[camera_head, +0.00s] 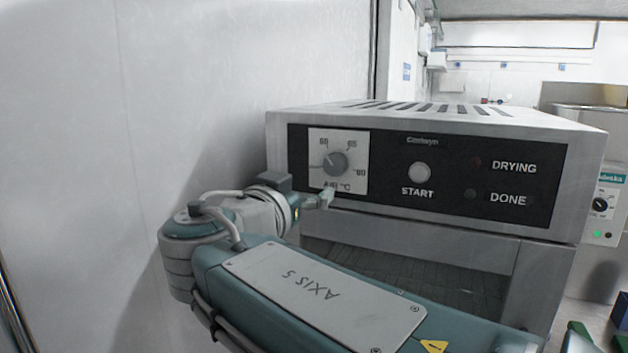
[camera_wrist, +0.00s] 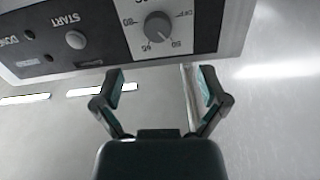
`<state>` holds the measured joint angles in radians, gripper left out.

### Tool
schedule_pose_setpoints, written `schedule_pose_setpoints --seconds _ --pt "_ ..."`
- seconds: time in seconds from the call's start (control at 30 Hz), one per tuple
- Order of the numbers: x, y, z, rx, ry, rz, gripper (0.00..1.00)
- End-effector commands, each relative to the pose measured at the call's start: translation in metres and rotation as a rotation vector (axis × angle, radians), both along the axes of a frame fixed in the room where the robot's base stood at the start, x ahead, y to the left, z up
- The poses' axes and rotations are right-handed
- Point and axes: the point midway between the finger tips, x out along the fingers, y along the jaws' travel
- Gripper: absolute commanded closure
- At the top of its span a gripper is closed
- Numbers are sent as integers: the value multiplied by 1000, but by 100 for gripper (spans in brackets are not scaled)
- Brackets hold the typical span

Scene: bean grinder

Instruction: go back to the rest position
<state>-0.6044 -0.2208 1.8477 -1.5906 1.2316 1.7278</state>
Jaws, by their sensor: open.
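My gripper (camera_head: 303,192) is in front of the lower left of the dryer's control panel, just below the temperature knob (camera_head: 335,164). In the wrist view, which sees the panel upside down, my gripper (camera_wrist: 160,76) has its two fingers spread wide with nothing between them. The knob there (camera_wrist: 158,27) lies beyond the fingertips and apart from them. My arm reaches in from the lower right of the head view and bends back toward the panel.
The grey dryer (camera_head: 580,145) has a START button (camera_head: 420,172), DRYING (camera_head: 477,162) and DONE (camera_head: 470,194) lamps that look dark, and an opening (camera_head: 400,275) below the panel. A plain white wall (camera_head: 70,130) is close on the left. Another machine (camera_head: 605,205) stands at right.

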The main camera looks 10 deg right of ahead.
Motion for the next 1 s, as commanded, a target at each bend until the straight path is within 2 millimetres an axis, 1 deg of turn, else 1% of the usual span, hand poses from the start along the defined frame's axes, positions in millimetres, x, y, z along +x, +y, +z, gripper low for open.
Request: schedule_pose_setpoints --seconds 0.13,0.4,0.47,0.53,0.57,0.67,0.7,0.77,0.8,0.87,0.9,1.0 --pt "-8 5 0 0 0 1 7" --pt "-8 6 0 0 0 -1 7" --pt "-9 4 -1 0 7 -3 7" --pt "-11 -4 -9 -3 49 -11 7" --pt "-12 -10 -15 -5 84 -17 7" --pt "-24 -37 -48 -8 259 -34 7" --pt "-31 -49 -65 -5 346 -34 7" --pt "-43 -64 -90 2 472 -24 7" --pt "-52 -72 -106 11 551 -10 7" --pt "-67 -82 -130 28 662 19 7" --pt "-76 -87 -145 40 730 45 7" --pt "-102 -95 -181 80 877 125 7"
